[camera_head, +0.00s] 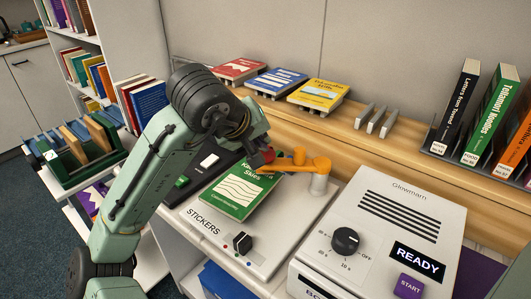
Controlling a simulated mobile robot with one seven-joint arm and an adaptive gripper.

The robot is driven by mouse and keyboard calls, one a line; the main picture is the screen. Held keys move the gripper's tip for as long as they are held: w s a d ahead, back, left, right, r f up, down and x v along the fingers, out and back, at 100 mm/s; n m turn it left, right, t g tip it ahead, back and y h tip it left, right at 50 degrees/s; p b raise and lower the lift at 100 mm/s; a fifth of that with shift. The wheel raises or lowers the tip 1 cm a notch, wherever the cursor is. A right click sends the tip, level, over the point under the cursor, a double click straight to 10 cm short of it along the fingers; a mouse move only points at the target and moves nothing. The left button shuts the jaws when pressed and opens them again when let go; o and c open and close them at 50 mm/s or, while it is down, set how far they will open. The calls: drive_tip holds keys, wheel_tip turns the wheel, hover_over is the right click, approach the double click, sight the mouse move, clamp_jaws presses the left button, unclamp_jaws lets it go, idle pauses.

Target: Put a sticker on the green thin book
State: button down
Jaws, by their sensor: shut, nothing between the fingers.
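The green thin book (227,202) lies flat on the white sticker machine (262,258), which is labelled STICKERS. Its cover has a white panel with wavy lines, and part of its title is hidden by my arm. An orange lever (322,164) on a grey post reaches over the book's upper right. My gripper (266,158) is shut and empty at the left end of the lever, above the book's top edge. I cannot tell whether it touches the lever. No sticker shows on the visible part of the cover.
A white machine (390,216) with a dial and a READY display stands at the right. Books on stands (283,82) line the back shelf, and upright books (496,113) stand at the far right. A book rack (75,156) is at the left.

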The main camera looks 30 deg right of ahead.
drive_tip(key=shift+f+b, duration=0.4)
drive_tip(key=shift+f, duration=0.35)
idle(0.6)
idle(0.3)
drive_tip(key=shift+r+p, duration=1.15)
wheel_tip(320, 180, up, 5)
drive_tip(key=p, duration=0.5)
drive_tip(key=shift+r, duration=0.1)
drive_tip(key=shift+w, duration=0.1)
